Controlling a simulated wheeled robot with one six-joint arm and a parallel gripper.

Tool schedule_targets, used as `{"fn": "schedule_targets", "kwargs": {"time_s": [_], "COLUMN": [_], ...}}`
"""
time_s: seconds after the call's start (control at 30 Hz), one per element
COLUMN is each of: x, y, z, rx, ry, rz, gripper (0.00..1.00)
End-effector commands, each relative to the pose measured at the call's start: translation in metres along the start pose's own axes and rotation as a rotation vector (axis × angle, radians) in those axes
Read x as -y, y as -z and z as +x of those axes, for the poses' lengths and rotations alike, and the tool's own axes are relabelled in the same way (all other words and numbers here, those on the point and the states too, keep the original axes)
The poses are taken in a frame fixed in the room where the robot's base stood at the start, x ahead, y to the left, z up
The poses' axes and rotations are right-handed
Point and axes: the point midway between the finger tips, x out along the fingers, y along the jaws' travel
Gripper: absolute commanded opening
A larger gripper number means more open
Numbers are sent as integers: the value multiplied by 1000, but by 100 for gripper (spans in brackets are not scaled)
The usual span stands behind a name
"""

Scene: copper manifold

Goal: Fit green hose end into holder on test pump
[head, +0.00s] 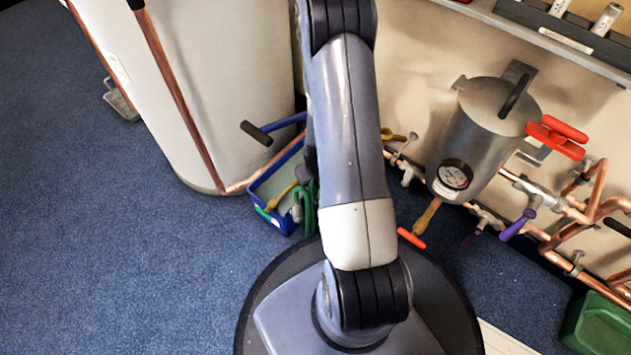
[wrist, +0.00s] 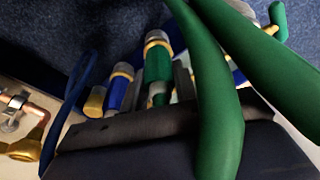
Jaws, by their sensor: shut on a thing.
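My gripper (wrist: 160,88) is shut on the green hose end (wrist: 157,66), which has a gold ring and a silvery tip. Green hose (wrist: 215,105) loops large across the right of the wrist view and hides part of the jaws. The test pump, seen in the head view as a blue box (head: 262,200) with a black-gripped lever (head: 257,133), stands on the carpet left of my arm. A bit of green hose (head: 308,200) shows at its right side. My arm hides most of the gripper there. I cannot make out the holder, or whether the hose end touches it.
A white cylinder (head: 235,80) stands behind the blue box. A grey vessel with a gauge (head: 455,175) and copper pipes (head: 590,205) run along the wall at right. A green box (head: 600,325) is at lower right. Blue carpet (head: 100,240) is clear at left.

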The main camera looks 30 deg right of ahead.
Motion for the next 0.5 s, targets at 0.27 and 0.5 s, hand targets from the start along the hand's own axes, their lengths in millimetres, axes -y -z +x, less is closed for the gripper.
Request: {"fn": "schedule_targets", "kwargs": {"time_s": [0.27, 0.5], "x": [0, 0], "y": [-1, -1], "z": [6, 8], "rx": [1, 0], "ry": [0, -1], "rz": [0, 0], "gripper": [2, 2]}}
